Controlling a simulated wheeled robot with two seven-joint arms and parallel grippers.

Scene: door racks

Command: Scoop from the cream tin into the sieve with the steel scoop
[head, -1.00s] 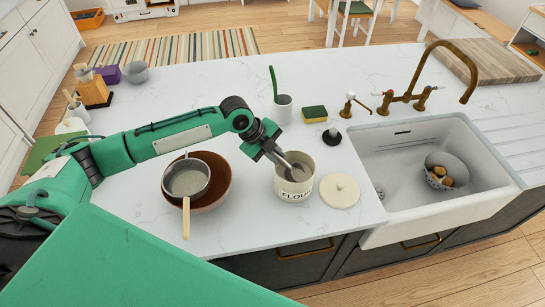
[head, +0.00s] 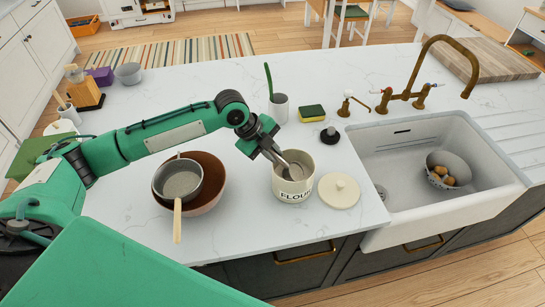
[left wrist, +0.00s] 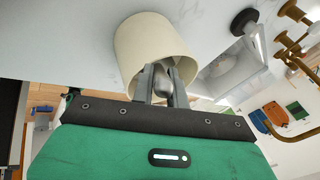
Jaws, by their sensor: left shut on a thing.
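The cream tin (head: 293,187), lettered FLOUR, stands open on the worktop; it also shows in the left wrist view (left wrist: 140,50). My left gripper (head: 279,160) is at the tin's rim from the upper left, shut on the steel scoop (head: 296,172). The scoop's bowl is inside the tin's mouth; in the left wrist view the scoop (left wrist: 164,74) shows between the fingers. How much the scoop holds cannot be told. The sieve (head: 178,181), with a pale wooden handle, rests over a brown bowl (head: 215,190) left of the tin. My right gripper is not in view.
A cream lid (head: 339,190) lies right of the tin. Behind stand a grey pot with a green-handled brush (head: 279,106), a yellow-green sponge (head: 312,113) and a black stopper (head: 330,135). The white sink (head: 400,200) holds a colander (head: 449,165). Worktop between bowl and tin is clear.

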